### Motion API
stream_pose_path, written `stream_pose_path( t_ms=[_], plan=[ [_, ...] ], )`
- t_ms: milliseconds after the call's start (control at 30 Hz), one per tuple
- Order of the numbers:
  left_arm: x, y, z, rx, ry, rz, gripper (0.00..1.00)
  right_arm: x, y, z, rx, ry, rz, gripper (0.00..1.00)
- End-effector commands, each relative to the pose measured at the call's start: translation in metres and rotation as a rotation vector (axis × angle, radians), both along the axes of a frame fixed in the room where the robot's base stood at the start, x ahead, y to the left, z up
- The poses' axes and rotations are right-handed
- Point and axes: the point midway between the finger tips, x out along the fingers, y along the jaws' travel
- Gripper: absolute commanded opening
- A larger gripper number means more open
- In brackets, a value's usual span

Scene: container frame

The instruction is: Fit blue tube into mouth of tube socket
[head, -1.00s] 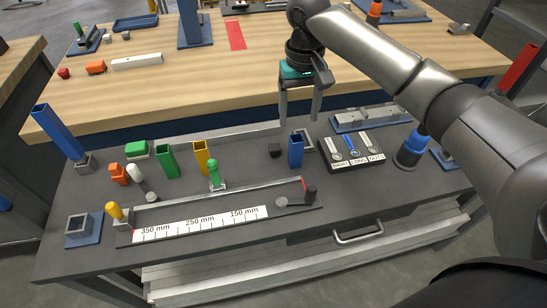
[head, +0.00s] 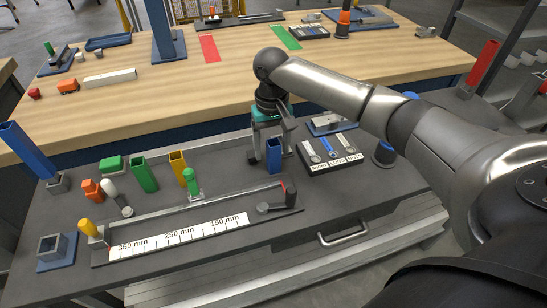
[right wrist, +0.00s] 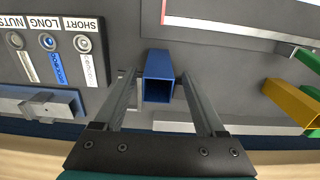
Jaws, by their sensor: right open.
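A short blue tube (head: 274,157) stands upright on the dark bench, its open square end up. My right gripper (head: 266,157) points down at it, open, with a finger on either side. In the right wrist view the blue tube (right wrist: 158,68) lies between the two spread fingers (right wrist: 157,76), with gaps showing beside it. A grey square socket with an open mouth (head: 52,245) sits on a blue plate at the bench's front left; it looks like the tube socket. A longer blue tube (head: 25,147) leans at the far left. My left gripper is out of view.
Green (head: 144,173) and yellow (head: 178,167) tubes stand left of my gripper. A labelled tray (head: 332,153) is close on its right.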

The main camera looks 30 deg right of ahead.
Motion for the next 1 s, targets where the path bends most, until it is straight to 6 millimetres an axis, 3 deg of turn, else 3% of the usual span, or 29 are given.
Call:
stream_pose_path(
  t_ms=[300,600,1000],
  plan=[
    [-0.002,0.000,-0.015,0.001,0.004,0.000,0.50,-0.005,-0.002,-0.045,-0.001,0.002,0.000,0.72],
    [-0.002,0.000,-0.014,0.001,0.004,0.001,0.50,-0.004,-0.002,-0.047,-0.002,0.000,0.001,0.71],
    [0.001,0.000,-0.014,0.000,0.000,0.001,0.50,-0.004,-0.002,-0.047,-0.002,0.000,0.001,0.26]
  ],
)
